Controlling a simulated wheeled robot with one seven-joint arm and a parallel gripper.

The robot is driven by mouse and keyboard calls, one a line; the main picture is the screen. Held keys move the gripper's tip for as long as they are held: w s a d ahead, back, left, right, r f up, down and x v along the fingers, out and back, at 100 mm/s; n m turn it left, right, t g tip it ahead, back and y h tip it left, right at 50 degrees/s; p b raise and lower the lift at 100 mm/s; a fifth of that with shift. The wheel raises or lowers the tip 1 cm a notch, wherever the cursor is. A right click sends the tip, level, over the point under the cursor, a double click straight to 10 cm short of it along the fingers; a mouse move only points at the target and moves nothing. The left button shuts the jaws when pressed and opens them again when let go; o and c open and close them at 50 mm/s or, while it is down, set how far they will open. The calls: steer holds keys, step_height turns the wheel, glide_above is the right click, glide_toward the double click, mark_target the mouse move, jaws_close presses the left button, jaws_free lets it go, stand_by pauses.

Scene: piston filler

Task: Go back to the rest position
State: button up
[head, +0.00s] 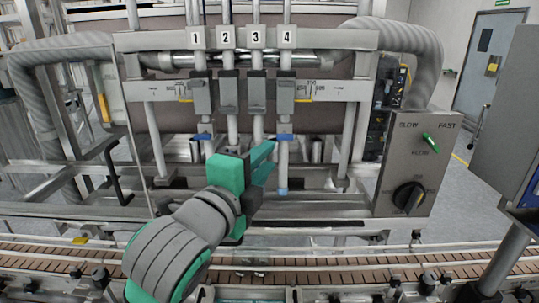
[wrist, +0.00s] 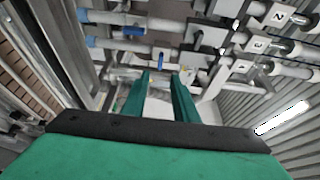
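My gripper (head: 262,160) is in front of the piston filler, level with the lower ends of its nozzles, near nozzles 3 and 4. In the wrist view its two green fingers (wrist: 163,90) stand apart with nothing visible between them. The filler's numbered nozzle row (head: 242,90) carries labels 1 to 4, and grey blocks sit on its tubes. Blue collars (head: 284,137) show on the outer tubes. I cannot tell whether a fingertip touches a tube.
A slatted conveyor (head: 330,275) runs along the front below my arm. A control box (head: 412,160) with a green switch and a black knob stands at the right. Ribbed hoses (head: 400,38) arch on both sides. Floor shows at the far right, by a grey door (head: 489,60).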

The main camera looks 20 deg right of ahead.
stand_by(0.3)
steer(key=w+a+f+n+t+y, duration=0.1)
steer(key=a+f+n+t, duration=0.1)
steer(key=f+n, duration=0.55)
steer(key=w+a+f+n+t+y, duration=0.1)
steer(key=w+a+f+n+t, duration=0.15)
steer(key=f+n, duration=0.45)
steer(key=s+a+f+n+y, duration=0.25)
steer(key=s+f, duration=0.25)
steer(key=f, duration=0.4)
steer(key=s+a+f+n+y, duration=0.1)
steer(key=s+f+n+y, duration=0.25)
steer(key=f, duration=0.45)
steer(key=s+a+f+n+y, duration=0.15)
steer(key=s+f+n, duration=0.3)
steer(key=f, duration=0.45)
steer(key=s+a+f+g, duration=0.1)
steer(key=s+f, duration=0.2)
steer(key=s, duration=0.6)
steer(key=s+a+f+g+y, duration=0.1)
steer(key=s+f, duration=0.2)
steer(key=s, duration=0.6)
steer(key=s+f+g+y, duration=0.1)
steer(key=s+f, duration=0.2)
steer(key=s, duration=0.5)
steer(key=shift+s+a+f+n, duration=0.3)
steer(key=shift+s+a+n, duration=0.1)
